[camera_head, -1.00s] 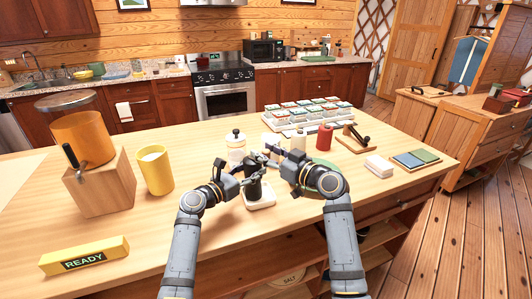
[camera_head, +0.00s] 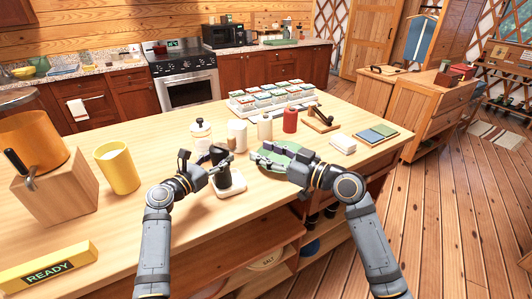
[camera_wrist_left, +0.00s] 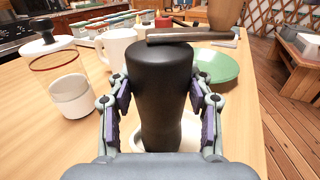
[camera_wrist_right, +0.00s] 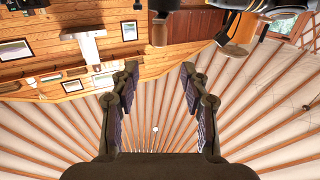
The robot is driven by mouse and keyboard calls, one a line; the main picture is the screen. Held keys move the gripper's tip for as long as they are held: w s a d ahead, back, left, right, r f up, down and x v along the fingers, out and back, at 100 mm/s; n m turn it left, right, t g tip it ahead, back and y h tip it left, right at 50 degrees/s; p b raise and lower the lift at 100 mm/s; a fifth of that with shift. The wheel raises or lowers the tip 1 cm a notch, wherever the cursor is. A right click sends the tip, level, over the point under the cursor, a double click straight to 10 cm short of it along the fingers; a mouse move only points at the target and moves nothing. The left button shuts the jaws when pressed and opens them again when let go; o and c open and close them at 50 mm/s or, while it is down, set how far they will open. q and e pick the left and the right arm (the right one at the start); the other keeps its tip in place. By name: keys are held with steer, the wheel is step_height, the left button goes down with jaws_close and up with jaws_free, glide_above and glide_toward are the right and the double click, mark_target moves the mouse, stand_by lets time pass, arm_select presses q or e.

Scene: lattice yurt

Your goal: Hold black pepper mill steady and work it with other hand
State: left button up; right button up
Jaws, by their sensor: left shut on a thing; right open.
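The black pepper mill (camera_head: 226,181) stands upright on a small white tray (camera_head: 236,190) near the table's front edge. My left gripper (camera_head: 219,171) is shut around the mill's body. The left wrist view shows the mill (camera_wrist_left: 160,85) filling the space between both fingers, with a dark bar (camera_wrist_left: 190,36) across its top. My right gripper (camera_head: 297,164) is apart from the mill, to its right, in front of a green dish (camera_head: 272,152). In the right wrist view its fingers (camera_wrist_right: 158,80) are spread with nothing between them.
A lidded jar (camera_head: 201,135), a white mug (camera_head: 237,135), a white bottle (camera_head: 265,127) and a red bottle (camera_head: 290,120) stand behind the mill. A wooden block (camera_head: 50,190) and yellow cup (camera_head: 117,168) stand left. The table between cup and mill is clear.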

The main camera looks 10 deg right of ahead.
steer(key=n+g+y, duration=0.6)
steer(key=n+g, duration=0.1)
steer(key=g, duration=0.2)
glide_toward(233, 148)
steer(key=x, duration=0.3)
steer(key=r+x, duration=0.1)
steer(key=x, duration=0.3)
steer(key=r+x, duration=0.1)
steer(key=x, duration=0.2)
steer(key=shift+w, duration=0.45)
jaws_close()
